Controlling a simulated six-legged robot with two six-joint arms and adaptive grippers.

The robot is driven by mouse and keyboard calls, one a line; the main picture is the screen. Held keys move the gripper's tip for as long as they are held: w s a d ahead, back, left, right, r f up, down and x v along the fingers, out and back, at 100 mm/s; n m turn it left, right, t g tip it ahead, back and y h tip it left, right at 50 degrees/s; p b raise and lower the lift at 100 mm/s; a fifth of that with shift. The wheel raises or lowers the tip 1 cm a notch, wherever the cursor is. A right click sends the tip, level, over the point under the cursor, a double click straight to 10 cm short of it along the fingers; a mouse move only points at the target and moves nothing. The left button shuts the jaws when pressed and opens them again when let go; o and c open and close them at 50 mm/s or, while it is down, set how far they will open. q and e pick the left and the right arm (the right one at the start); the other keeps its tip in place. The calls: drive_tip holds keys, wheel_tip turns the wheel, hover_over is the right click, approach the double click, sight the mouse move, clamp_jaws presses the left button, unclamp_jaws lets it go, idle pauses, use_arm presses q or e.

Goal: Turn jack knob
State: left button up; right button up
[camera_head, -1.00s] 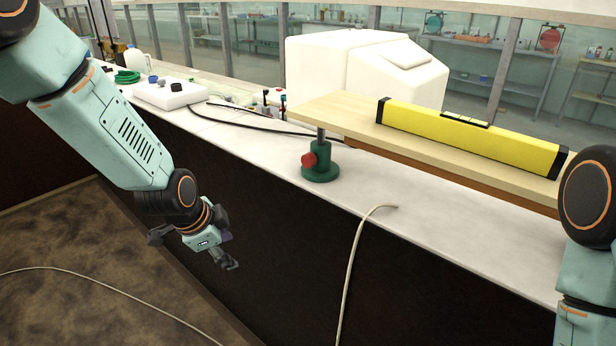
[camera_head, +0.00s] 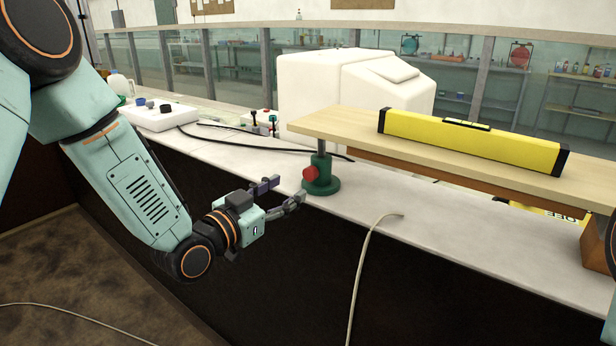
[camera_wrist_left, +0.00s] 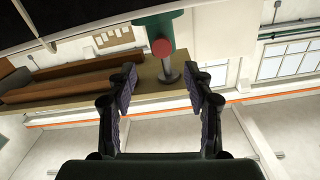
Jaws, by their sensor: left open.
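The green jack (camera_head: 320,179) stands on the white bench top under the left end of a wooden board. Its red knob (camera_head: 310,173) faces the front left. My left gripper (camera_head: 284,190) is open and empty, a short gap to the left of the knob, with its fingers pointing at it. In the left wrist view the red knob (camera_wrist_left: 160,47) shows on the green jack (camera_wrist_left: 156,28), beyond and between the two open fingertips (camera_wrist_left: 158,78). The picture there is turned over. My right gripper is not in view.
The wooden board (camera_head: 340,128) carries a yellow level (camera_head: 470,140). A cable (camera_head: 362,250) hangs over the bench front to the right of the jack. A white box (camera_head: 355,90) stands behind. The bench top (camera_head: 440,225) right of the cable is clear.

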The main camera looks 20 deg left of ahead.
sight(308, 175)
use_arm(q)
drive_tip(key=b+x, duration=0.1)
drive_tip(key=x, duration=0.5)
drive_tip(key=shift+w+d+f, duration=0.1)
drive_tip(key=shift+w, duration=0.75)
drive_tip(key=shift+w+d, duration=0.1)
drive_tip(key=shift+d, duration=0.15)
drive_tip(key=shift+a, duration=0.3)
drive_tip(key=c, duration=0.4)
drive_tip(key=shift+d, duration=0.15)
drive_tip(key=c, duration=0.5)
clamp_jaws()
